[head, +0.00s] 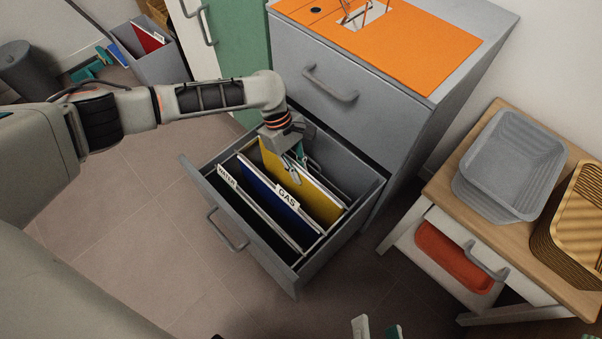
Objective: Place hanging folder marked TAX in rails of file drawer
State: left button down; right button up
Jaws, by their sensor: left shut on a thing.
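The grey file drawer (230,218) is pulled out. Inside it stand a green folder with a tab reading like WATER (228,180), a blue folder (262,192) with a GAS tab (288,200), and a yellow folder (318,203). My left gripper (295,170) is shut on the yellow folder at its upper edge. That folder is upright and sits low in the drawer, behind the blue one. No tab with TAX is readable; the gripper covers part of its edge. I cannot tell whether its hooks rest on the rails. My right gripper (376,329) shows only its fingertips, apart and empty.
The cabinet (365,105) has a shut upper drawer and an orange mat (400,45) on top. A grey box (160,68) with folders stands at upper left.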

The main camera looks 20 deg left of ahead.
pick_arm(q)
jog(key=shift+f, duration=0.65)
jog(key=c, duration=2)
grip_release()
jog(key=shift+s+f, duration=0.1)
jog(key=shift+f, duration=0.05)
jog(key=shift+c, duration=0.2)
pick_arm(e)
jog(key=shift+a+f+m, duration=0.1)
jog(key=shift+a+m, duration=0.15)
jog(key=shift+m, duration=0.15)
jog(key=shift+s, duration=0.1)
pick_arm(q)
jog(key=v, duration=0.1)
jog(key=p+v, duration=0.1)
jog(key=v, duration=0.1)
jog(key=shift+w+d, duration=0.15)
jog(key=shift+w, duration=0.05)
jog(key=p+v, duration=0.3)
jog(key=v, duration=0.5)
jog(key=shift+p, duration=0.3)
jog(key=shift+a+r, duration=0.35)
jog(key=shift+r, duration=0.25)
pick_arm(e)
jog(key=w+d+r+n+h, duration=0.1)
jog(key=w+d+n, duration=0.1)
jog(key=d+n, duration=0.4)
jog(key=shift+r, duration=0.25)
